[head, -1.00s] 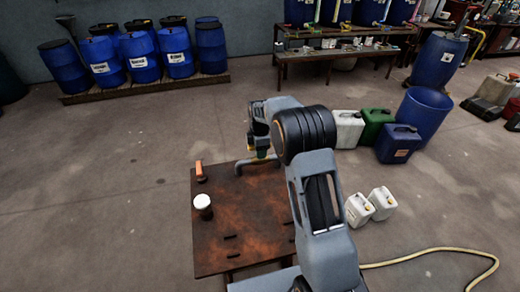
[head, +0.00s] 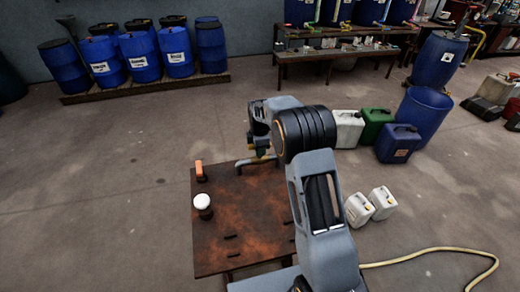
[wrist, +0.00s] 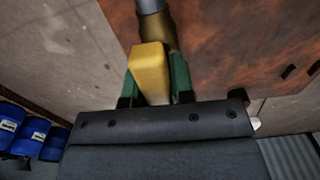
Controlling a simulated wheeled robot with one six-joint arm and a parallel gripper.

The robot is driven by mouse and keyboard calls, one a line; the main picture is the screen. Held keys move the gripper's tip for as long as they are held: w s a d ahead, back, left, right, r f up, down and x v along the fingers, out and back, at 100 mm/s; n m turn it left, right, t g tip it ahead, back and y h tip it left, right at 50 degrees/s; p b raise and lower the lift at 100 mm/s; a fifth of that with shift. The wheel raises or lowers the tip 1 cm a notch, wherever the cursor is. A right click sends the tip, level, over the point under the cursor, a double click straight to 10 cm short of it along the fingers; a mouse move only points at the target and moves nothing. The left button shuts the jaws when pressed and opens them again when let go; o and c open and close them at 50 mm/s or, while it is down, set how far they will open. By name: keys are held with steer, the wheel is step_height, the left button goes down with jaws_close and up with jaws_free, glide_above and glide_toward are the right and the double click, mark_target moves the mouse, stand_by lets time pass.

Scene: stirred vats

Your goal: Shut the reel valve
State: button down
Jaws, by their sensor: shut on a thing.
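A yellow valve handle (wrist: 150,72) stands between the two green fingers of my gripper (wrist: 153,82) in the wrist view. My gripper is shut on it. Behind the handle is a brass-coloured valve body (wrist: 161,36) on a grey pipe (wrist: 150,6). In the head view my gripper (head: 261,150) is at the far edge of the rusty table (head: 240,215), by a bent grey pipe (head: 243,165). The handle is mostly hidden there by my gripper and arm. No label shows which valve this is.
An orange handle (head: 199,170) stands at the table's far left corner. A white-capped dark fitting (head: 202,203) stands on the left edge. White canisters (head: 358,209) and a blue canister (head: 398,144) are on the floor to the right. The floor left of the table is clear.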

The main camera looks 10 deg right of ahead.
steer(key=m, duration=0.4)
steer(key=shift+m+b, duration=0.3)
steer(key=shift+m, duration=0.1)
steer(key=m, duration=0.8)
steer(key=shift+m, duration=0.4)
steer(key=shift+m+b, duration=0.35)
steer(key=shift+m, duration=1.55)
steer(key=c, duration=1)
jaws_free()
step_height(320, 180, up, 14)
steer(key=shift+f, duration=0.1)
